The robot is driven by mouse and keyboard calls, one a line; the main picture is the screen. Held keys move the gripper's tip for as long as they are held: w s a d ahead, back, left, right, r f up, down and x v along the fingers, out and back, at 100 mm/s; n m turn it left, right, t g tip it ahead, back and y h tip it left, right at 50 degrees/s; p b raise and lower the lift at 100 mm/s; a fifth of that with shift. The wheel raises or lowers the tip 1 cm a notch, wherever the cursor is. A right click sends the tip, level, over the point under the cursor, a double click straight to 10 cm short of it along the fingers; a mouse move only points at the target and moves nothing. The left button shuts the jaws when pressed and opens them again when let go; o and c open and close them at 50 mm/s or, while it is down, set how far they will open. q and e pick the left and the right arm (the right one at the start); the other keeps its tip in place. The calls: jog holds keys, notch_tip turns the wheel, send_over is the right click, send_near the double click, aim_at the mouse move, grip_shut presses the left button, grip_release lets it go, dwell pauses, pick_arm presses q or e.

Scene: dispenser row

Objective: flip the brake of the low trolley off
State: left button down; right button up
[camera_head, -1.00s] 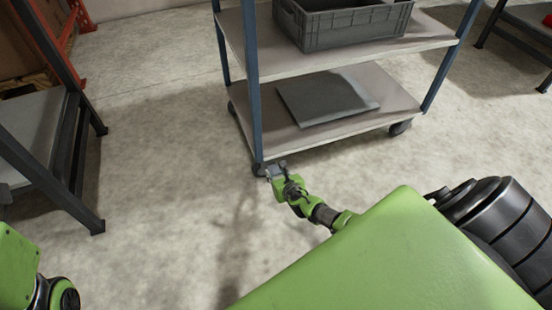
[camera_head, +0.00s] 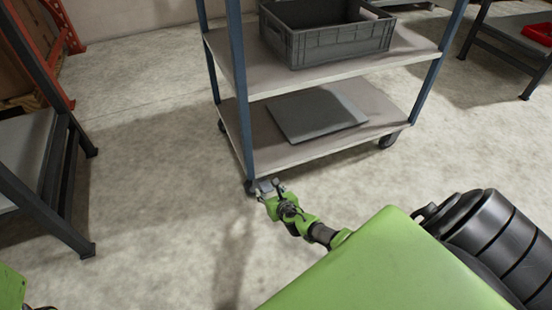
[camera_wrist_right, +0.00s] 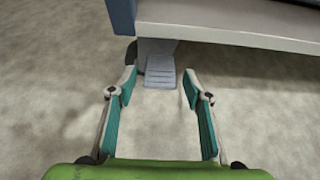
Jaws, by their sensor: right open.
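The low trolley (camera_head: 300,148) has blue posts and two grey shelves. Its brake is a small grey ribbed pedal (camera_wrist_right: 161,76) below the lower shelf's edge in the right wrist view. The pedal sits beside a dark caster (camera_wrist_right: 133,54) near the corner post. My right gripper (camera_head: 269,188) is low at the trolley's near left corner. In the wrist view, the right gripper (camera_wrist_right: 160,84) is open, with the pedal between and just beyond its fingertips. I cannot tell whether a finger touches the pedal. My left gripper is out of view.
A grey crate (camera_head: 335,46) stands on the upper shelf and a flat grey panel (camera_head: 315,115) lies on the lower one. A dark-framed bench (camera_head: 45,170) stands at left. Another bench (camera_head: 500,38) holds a red tray (camera_head: 540,34). The floor between is clear.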

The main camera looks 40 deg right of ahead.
jog(key=v, duration=1.1)
dwell(0.4)
